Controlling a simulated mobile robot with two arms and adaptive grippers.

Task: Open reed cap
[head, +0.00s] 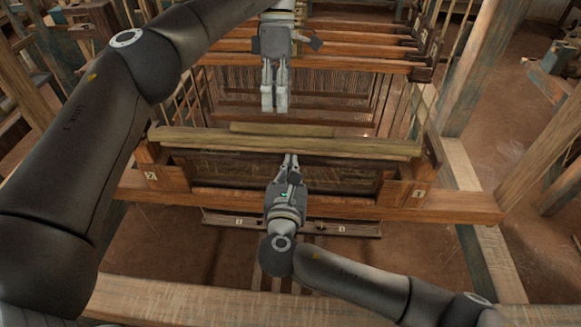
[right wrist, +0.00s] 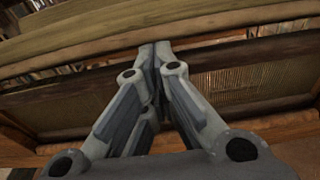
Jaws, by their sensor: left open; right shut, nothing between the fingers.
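The reed cap (head: 370,147) is a long pale wooden bar along the top of the loom's batten frame in the head view. The reed (head: 225,167) shows as a dark, fine-toothed panel below it. My right gripper (head: 291,157) is shut and empty, its tips at the cap's lower front edge; I cannot tell whether they touch. In the right wrist view, the shut tips (right wrist: 154,46) overlap the cap (right wrist: 75,42), with the reed (right wrist: 235,85) behind. My left gripper (head: 274,108) is open and empty, pointing down just beyond the cap, over the warp side.
A lower beam (head: 345,207) crosses in front, with numbered blocks at left (head: 163,177) and right (head: 412,193). Heddle frames (head: 350,63) stand behind. A thick front beam (head: 200,297) lies nearest me. Upright posts (head: 480,70) stand at right.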

